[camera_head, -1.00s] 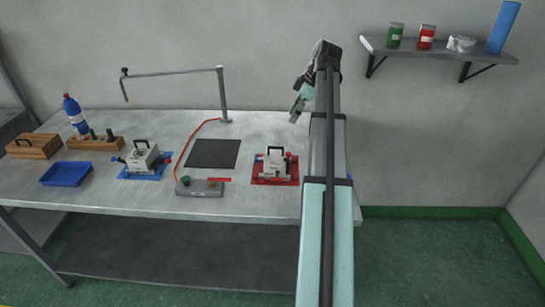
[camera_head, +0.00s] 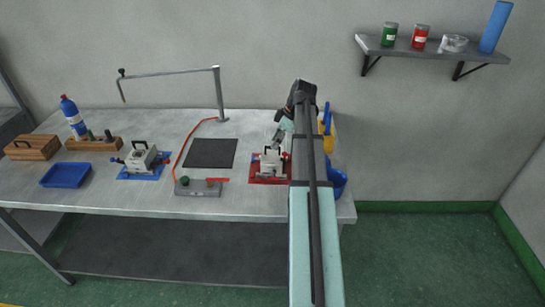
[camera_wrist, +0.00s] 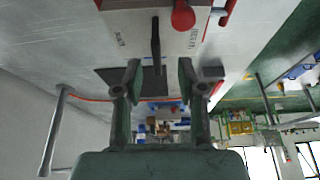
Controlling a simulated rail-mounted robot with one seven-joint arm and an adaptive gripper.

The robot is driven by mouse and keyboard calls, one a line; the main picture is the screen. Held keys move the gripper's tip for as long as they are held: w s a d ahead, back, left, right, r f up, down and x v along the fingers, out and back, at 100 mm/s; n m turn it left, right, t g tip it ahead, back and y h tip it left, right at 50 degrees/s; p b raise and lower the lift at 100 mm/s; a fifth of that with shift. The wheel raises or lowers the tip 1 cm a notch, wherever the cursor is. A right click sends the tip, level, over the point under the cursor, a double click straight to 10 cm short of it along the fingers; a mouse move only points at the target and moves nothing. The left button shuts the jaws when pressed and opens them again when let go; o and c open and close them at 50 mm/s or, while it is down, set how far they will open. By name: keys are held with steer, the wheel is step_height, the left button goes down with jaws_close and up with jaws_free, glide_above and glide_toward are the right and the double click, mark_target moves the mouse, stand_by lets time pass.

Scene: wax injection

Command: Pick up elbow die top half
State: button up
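A pale grey die with a dark top handle (camera_head: 270,151) sits on a red base (camera_head: 256,181) right of the table's middle. A similar die (camera_head: 142,158) sits on a blue base (camera_head: 128,177) further left. I cannot tell from lettering which is the elbow die. My gripper (camera_head: 279,138) is just above and behind the red-based die. In the wrist view my gripper (camera_wrist: 157,76) is open and empty, with its two fingers apart. The upright dark handle (camera_wrist: 156,42) of the pale die (camera_wrist: 128,28) appears ahead of the gap between them, with a red knob (camera_wrist: 183,16) beside it.
A black mat (camera_head: 211,153) and a grey device with a red part (camera_head: 198,187) lie between the dies. A metal stand (camera_head: 219,95) rises behind. A blue tray (camera_head: 66,175) and wooden boxes are left. Yellow and blue items (camera_head: 337,182) show partly behind my arm.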

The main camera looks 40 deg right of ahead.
mark_target(272, 154)
steer(key=shift+p+x, duration=0.95)
steer(key=shift+x, duration=1.4)
steer(key=shift+w+d, duration=0.1)
steer(key=shift+d, duration=0.1)
jaws_close()
steer(key=shift+r, duration=0.1)
